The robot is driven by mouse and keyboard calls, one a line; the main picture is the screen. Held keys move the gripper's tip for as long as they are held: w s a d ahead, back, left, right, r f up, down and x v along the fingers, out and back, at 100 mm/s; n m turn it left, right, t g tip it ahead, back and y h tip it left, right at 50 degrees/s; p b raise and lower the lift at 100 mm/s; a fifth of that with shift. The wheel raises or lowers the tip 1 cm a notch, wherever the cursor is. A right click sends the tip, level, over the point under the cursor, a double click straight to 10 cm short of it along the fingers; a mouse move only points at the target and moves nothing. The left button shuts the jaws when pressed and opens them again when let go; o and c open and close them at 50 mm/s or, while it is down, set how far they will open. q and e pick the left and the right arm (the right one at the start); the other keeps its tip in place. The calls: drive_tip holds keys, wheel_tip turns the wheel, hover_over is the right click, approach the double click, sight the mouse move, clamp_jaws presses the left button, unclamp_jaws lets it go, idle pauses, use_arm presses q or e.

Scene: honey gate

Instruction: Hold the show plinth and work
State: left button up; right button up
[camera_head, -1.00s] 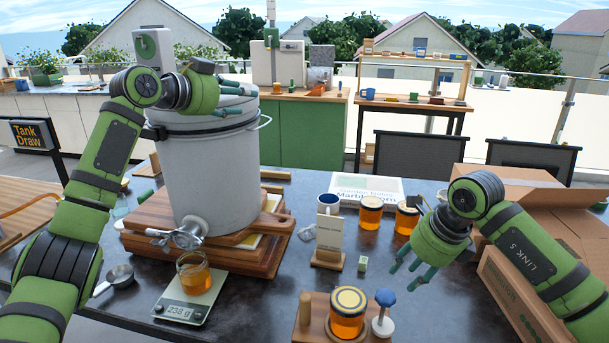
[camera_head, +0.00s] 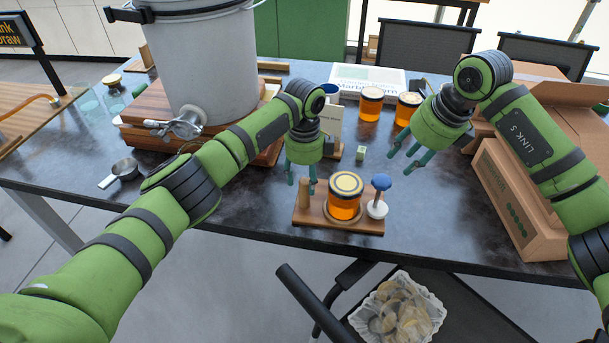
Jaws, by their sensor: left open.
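A low wooden plinth (camera_head: 374,225) stands near the table's front edge. On it are a honey jar (camera_head: 345,205) with a gold lid, a wooden peg (camera_head: 304,194) at its left end and a white stamp-like tool with a blue knob (camera_head: 381,182) at its right. My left gripper (camera_head: 302,182) points down at the plinth's left end, fingers apart, close to the peg. I cannot tell whether it touches the peg. My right gripper (camera_head: 409,158) is open and empty, above the table, behind and right of the plinth.
A grey bucket (camera_head: 205,60) with a metal tap (camera_head: 186,125) stands on wooden boards at the left. Two honey jars (camera_head: 371,104) stand behind the plinth. Cardboard boxes (camera_head: 518,200) fill the right. A bin (camera_head: 405,310) lies below the front edge.

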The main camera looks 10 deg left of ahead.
sight(305, 197)
use_arm(q)
drive_tip(key=shift+f, duration=3.6)
drive_tip(key=c, duration=0.9)
drive_tip(key=shift+c, duration=0.3)
clamp_jaws()
